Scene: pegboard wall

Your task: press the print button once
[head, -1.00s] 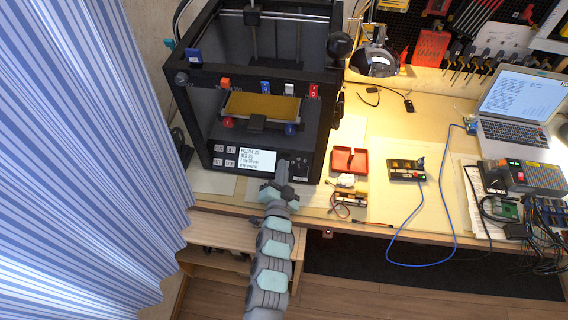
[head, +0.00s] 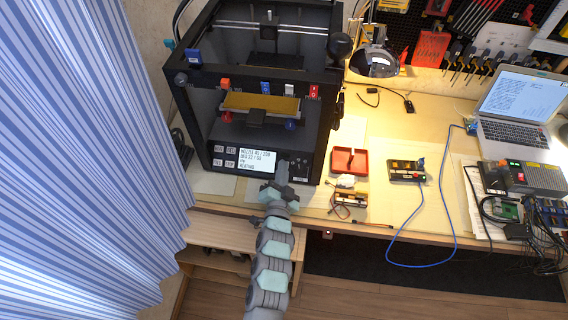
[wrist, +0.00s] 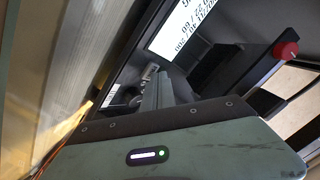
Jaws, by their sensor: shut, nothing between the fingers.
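The black 3D printer (head: 325,120) stands on the bench. Its lit display (head: 258,160) sits on the lower front panel, and the wrist view shows the display (wrist: 187,28) at the top. Several small light buttons (head: 224,157) are left of the display. More small controls (head: 301,162) are on its right, and their labels are too small to read. My gripper (head: 282,170) is shut and empty, its tip at the panel just right of the display. In the wrist view my gripper (wrist: 156,88) points at the panel. Its fingertips hide part of the panel, so contact cannot be told.
A red tray (head: 349,161), a small device (head: 407,171) with a blue cable and a laptop (head: 520,105) lie to the right. A striped curtain (head: 85,150) hangs at the left. The bench front edge runs below the printer.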

